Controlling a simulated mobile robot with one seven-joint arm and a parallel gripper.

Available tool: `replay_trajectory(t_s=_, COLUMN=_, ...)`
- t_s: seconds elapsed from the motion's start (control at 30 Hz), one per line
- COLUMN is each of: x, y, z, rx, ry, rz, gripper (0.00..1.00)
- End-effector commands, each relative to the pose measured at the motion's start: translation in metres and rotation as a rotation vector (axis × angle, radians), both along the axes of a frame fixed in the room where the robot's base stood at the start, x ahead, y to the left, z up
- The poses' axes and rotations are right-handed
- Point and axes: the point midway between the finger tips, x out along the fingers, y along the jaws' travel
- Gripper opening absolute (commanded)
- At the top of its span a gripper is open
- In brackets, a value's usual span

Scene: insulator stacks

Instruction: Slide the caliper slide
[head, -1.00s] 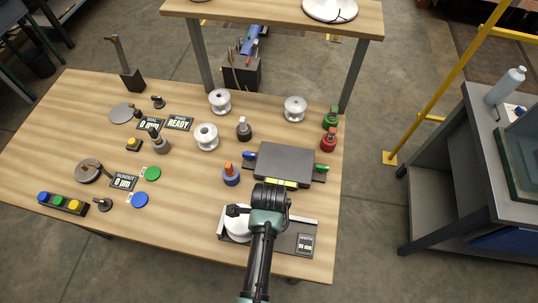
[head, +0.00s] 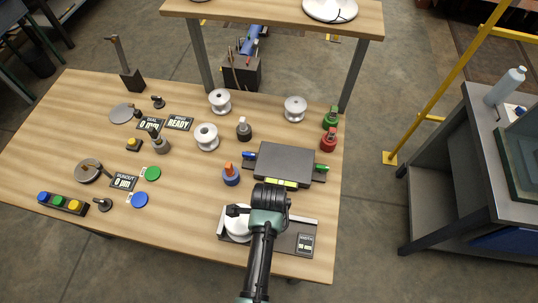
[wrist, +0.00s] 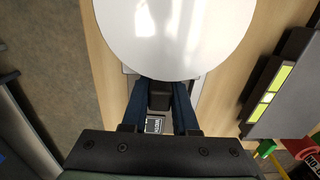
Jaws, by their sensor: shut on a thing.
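The caliper (head: 288,235) lies near the front right of the table, a grey plate with a dark display (head: 305,243) at its right end. A white insulator disc (head: 236,226) sits at its left, partly hidden by my arm. In the wrist view the disc (wrist: 175,35) fills the top centre. My gripper (wrist: 160,92) is shut on the dark block of the caliper slide (wrist: 159,98), with one blue finger on each side of it. The block is close to the disc's edge; whether they touch I cannot tell. The head view hides the fingertips behind my wrist.
A dark grey box (head: 285,163) with a yellow-green strip stands just behind my gripper. A blue-based orange knob (head: 230,174) is to its left. White spools (head: 206,136), red (head: 328,140) and green (head: 330,118) pieces stand farther back. The table's front edge is close.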

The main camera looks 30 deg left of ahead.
Motion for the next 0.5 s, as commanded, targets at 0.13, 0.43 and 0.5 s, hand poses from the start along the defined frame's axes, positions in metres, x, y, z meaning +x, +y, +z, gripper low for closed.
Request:
replay_trajectory(t_s=0.13, x=0.000, y=0.000, z=0.000, rx=-0.001, ry=0.002, rz=0.000, gripper=0.00)
replay_trajectory(t_s=0.43, x=0.006, y=-0.022, z=0.002, rx=-0.002, ry=0.002, rz=-0.006, gripper=0.00)
replay_trajectory(t_s=0.5, x=0.011, y=-0.036, z=0.003, rx=-0.002, ry=0.002, rz=-0.006, gripper=0.00)
